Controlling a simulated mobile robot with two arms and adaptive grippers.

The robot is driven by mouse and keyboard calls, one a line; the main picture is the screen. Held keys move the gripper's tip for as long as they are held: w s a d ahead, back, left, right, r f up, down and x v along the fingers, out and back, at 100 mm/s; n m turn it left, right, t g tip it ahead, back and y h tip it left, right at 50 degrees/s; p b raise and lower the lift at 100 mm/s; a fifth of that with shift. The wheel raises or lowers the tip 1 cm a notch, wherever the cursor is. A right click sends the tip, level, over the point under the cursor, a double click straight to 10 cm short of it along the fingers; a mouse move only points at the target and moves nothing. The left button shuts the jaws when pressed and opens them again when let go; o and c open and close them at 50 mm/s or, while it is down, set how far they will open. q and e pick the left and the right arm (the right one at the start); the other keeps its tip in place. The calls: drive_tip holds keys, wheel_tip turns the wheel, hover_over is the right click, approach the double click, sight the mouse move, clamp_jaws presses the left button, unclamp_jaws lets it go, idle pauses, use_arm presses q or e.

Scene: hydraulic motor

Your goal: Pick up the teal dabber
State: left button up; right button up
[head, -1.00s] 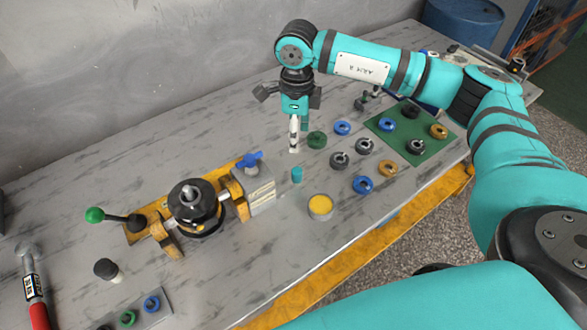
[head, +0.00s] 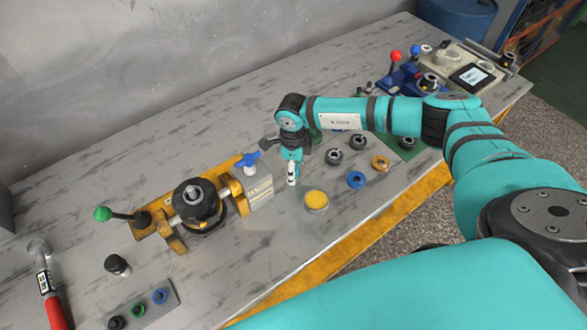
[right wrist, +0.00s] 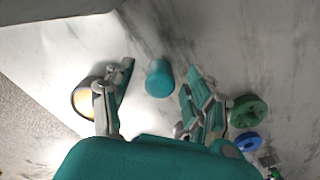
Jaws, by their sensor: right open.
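The teal dabber (right wrist: 160,77) is a small teal cylinder on the grey marbled bench. In the right wrist view it lies between the two spread fingers of my right gripper (right wrist: 159,70), with a gap visible on each side. In the head view my right gripper (head: 292,182) points down at the bench and hides the dabber. The gripper is open and empty. My left gripper is in neither view.
A round tin with yellow content (head: 316,201) stands close to the right of the gripper. A grey block with a blue handle (head: 250,161) and the black motor (head: 197,204) in its yellow fixture stand to the left. Several rings, including a blue one (head: 356,180), lie to the right.

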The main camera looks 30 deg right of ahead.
drive_tip(key=shift+f, duration=0.2)
drive_tip(key=c, duration=1.1)
drive_tip(key=shift+r, duration=0.15)
